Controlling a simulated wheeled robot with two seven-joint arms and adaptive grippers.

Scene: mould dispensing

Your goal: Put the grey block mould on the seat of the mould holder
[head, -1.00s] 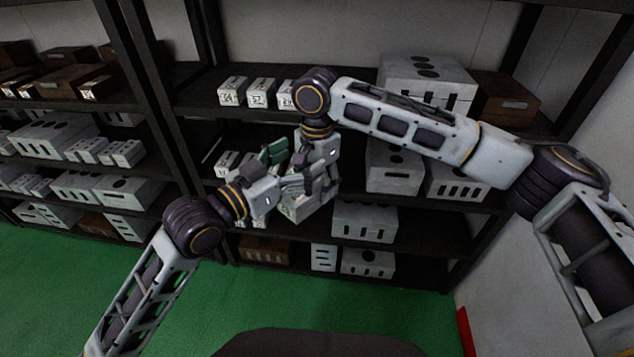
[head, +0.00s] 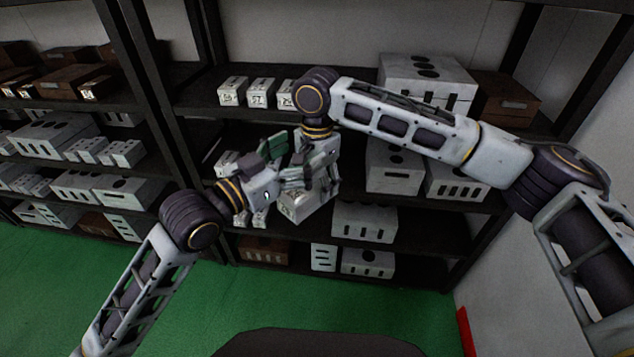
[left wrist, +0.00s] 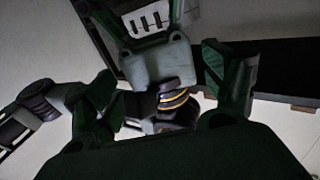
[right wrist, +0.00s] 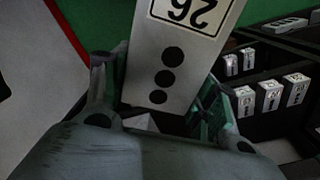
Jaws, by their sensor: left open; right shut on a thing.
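The grey block mould (head: 299,206) hangs at the middle of the head view, in front of the shelves. In the right wrist view the grey block mould (right wrist: 166,55) shows a "26" label and three dark round holes. My right gripper (head: 318,178) points down and is shut on it, with a finger on either side. My left gripper (head: 284,160) is open beside my right gripper, its fingers apart. In the left wrist view my right gripper's grey body shows between the spread left fingers (left wrist: 168,85). I cannot make out the mould holder or its seat.
A dark shelf rack (head: 420,215) behind the grippers carries several grey blocks. Small numbered blocks (head: 262,92) stand on its upper shelf. A large grey block (head: 428,80) and a brown block (head: 505,97) stand to the right. The green floor (head: 150,285) in front is clear.

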